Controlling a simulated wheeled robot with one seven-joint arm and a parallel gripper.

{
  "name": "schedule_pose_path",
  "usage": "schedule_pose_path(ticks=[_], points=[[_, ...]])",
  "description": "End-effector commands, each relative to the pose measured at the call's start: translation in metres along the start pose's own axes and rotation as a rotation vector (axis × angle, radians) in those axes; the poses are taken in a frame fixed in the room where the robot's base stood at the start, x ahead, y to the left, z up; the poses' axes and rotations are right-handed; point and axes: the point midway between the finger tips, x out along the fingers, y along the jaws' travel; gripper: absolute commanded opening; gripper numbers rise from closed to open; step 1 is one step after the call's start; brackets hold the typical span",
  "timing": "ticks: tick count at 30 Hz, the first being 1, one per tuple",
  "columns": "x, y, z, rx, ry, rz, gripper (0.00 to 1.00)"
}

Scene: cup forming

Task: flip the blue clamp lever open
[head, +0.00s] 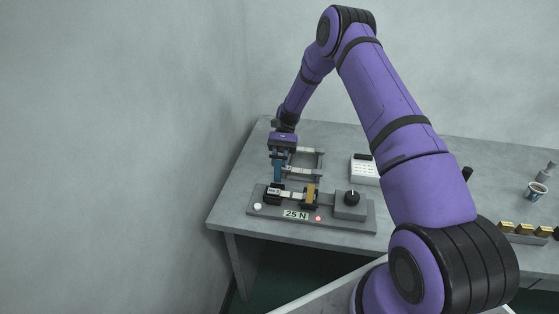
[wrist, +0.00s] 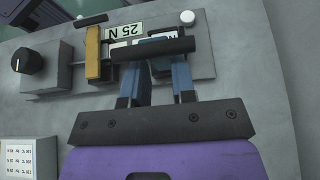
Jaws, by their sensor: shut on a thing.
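The clamp fixture (head: 335,222) is a grey plate on the table with a "25 N" display (head: 296,214). A black crossbar (wrist: 120,51) runs across the fingertips in the wrist view. The gripper is shut on the lever. The fingers and crossbar hide much of the lever and its pivot, so its exact angle is hard to tell.
A yellow upright piece (head: 310,196) and a block with a black knob (head: 351,198) stand right of the lever. A red light (head: 318,218) and a white button (head: 257,206) sit along the front. A metal frame (head: 308,158) and a white box (head: 364,170) stand behind.

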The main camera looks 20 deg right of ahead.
Motion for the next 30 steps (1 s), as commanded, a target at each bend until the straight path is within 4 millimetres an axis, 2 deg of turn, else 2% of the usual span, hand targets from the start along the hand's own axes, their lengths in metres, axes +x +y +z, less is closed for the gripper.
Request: schedule_pose_path(ticks=[13,14,22,30], points=[[0.0037,0.0022,-0.0033,0.005,-0.002,0.004,0.0],[0.0036,0.0022,-0.0032,0.005,-0.002,0.004,0.29],[0.0017,0.0011,-0.0015,0.002,-0.001,0.002,0.91],[0.0005,0.0006,-0.0007,0.001,-0.001,0.001,0.93]])
